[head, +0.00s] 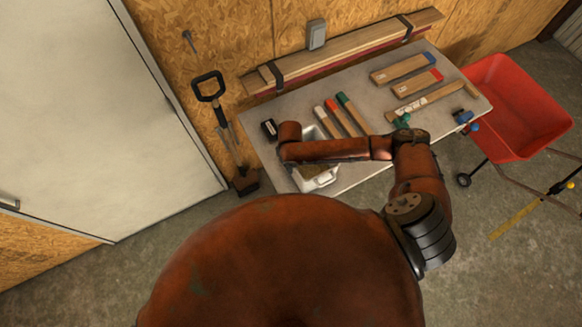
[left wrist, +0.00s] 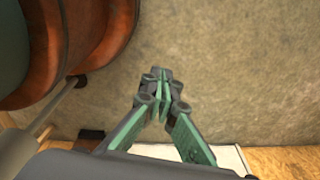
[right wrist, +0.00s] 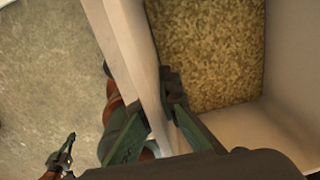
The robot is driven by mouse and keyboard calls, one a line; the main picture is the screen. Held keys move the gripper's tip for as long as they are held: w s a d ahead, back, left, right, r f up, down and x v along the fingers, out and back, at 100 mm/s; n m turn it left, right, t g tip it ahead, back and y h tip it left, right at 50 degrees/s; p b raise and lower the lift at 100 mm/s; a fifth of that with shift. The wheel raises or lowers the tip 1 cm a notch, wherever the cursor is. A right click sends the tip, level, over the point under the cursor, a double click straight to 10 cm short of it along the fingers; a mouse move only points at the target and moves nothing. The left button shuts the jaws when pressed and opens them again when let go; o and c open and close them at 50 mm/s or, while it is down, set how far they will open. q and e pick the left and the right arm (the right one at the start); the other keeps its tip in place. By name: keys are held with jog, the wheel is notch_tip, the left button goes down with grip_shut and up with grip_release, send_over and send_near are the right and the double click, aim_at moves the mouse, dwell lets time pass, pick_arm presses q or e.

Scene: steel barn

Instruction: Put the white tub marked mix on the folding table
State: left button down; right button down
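The white tub (head: 318,183) is at the table's near left end in the head view, partly hidden by my right arm. It holds grainy tan mix, and its wall and contents fill much of the right wrist view (right wrist: 290,95). No marking is readable. My right gripper (right wrist: 168,90) straddles the tub's wall, one finger inside and one outside, and appears closed on it. The folding table (head: 365,80) has a grey top; I cannot tell whether the tub touches it. My left gripper (left wrist: 161,80) is shut and empty above the floor; it is out of the head view.
A red wheelbarrow (head: 515,110) stands at the right. A spade (head: 225,125) leans on the wall.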

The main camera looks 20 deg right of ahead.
jog(key=shift+s, duration=0.1)
jog(key=shift+f, duration=0.1)
jog(key=c, duration=2.6)
grip_release()
jog(key=shift+f, duration=0.1)
jog(key=shift+c, duration=0.2)
jog(key=shift+o, duration=0.8)
jog(key=o, duration=0.3)
pick_arm(q)
jog(key=shift+w+f+b, duration=0.55)
jog(key=shift+w+b, duration=0.1)
jog(key=shift+w, duration=0.25)
pick_arm(e)
notch_tip(320, 180, up, 12)
jog(key=shift+a+r, duration=0.1)
jog(key=shift+r, duration=0.05)
